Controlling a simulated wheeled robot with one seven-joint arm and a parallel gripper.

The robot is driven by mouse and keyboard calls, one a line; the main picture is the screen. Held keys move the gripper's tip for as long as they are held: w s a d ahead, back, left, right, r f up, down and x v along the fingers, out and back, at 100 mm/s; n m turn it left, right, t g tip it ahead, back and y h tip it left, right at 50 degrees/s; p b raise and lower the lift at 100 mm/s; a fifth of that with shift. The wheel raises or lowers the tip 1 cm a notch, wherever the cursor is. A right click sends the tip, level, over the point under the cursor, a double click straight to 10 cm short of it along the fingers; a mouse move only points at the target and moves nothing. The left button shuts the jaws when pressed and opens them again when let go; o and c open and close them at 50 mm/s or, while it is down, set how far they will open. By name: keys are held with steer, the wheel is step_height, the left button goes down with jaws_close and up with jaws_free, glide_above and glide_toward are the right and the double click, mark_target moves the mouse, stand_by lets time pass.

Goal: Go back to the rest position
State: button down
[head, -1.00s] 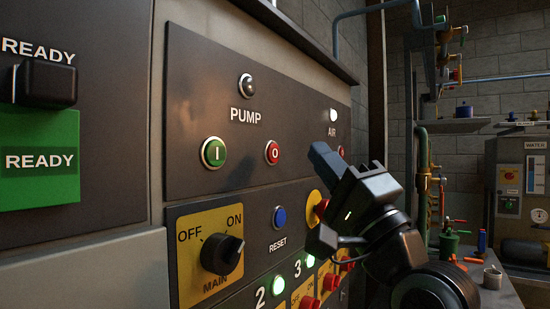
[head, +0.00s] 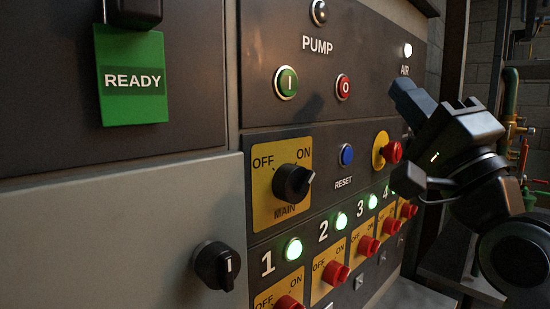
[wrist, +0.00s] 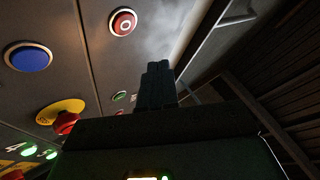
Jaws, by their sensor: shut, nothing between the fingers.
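My gripper (head: 408,98) is at the right in the head view, in front of the panel's right part, near the AIR label. Its fingers are together and hold nothing. In the wrist view the closed fingers (wrist: 157,86) point up the picture, with the panel to their left. The control panel (head: 300,126) carries a green I button (head: 286,82), a red O button (head: 343,87), a blue reset button (head: 347,155) and a red emergency knob (head: 391,152) on a yellow plate. My wrist hides part of the panel's right edge.
The yellow-plated MAIN switch (head: 293,183) points toward ON. Below it is a row of red switches (head: 337,273) with lit green lamps (head: 293,249). A black rotary knob (head: 216,265) sticks out at lower left. A green READY tag (head: 133,80) hangs at upper left. Pipes (head: 510,110) stand behind at right.

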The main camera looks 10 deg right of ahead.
steer(key=s+f+n+g+h, duration=0.1)
steer(key=s+f+g+h, duration=0.2)
steer(key=s+f, duration=0.8)
steer(key=s+f+n+g+h, duration=0.15)
steer(key=f+h, duration=0.25)
steer(key=f, duration=1.5)
steer(key=s+f+n+g, duration=0.3)
steer(key=s+f+n, duration=0.2)
steer(key=s, duration=0.8)
steer(key=s+a+f+n+g+y, duration=0.1)
steer(key=s+f+n+g, duration=0.2)
steer(key=s, duration=1)
step_height(320, 180, down, 2)
steer(key=shift+f+n, duration=0.2)
steer(key=shift+n, duration=1.05)
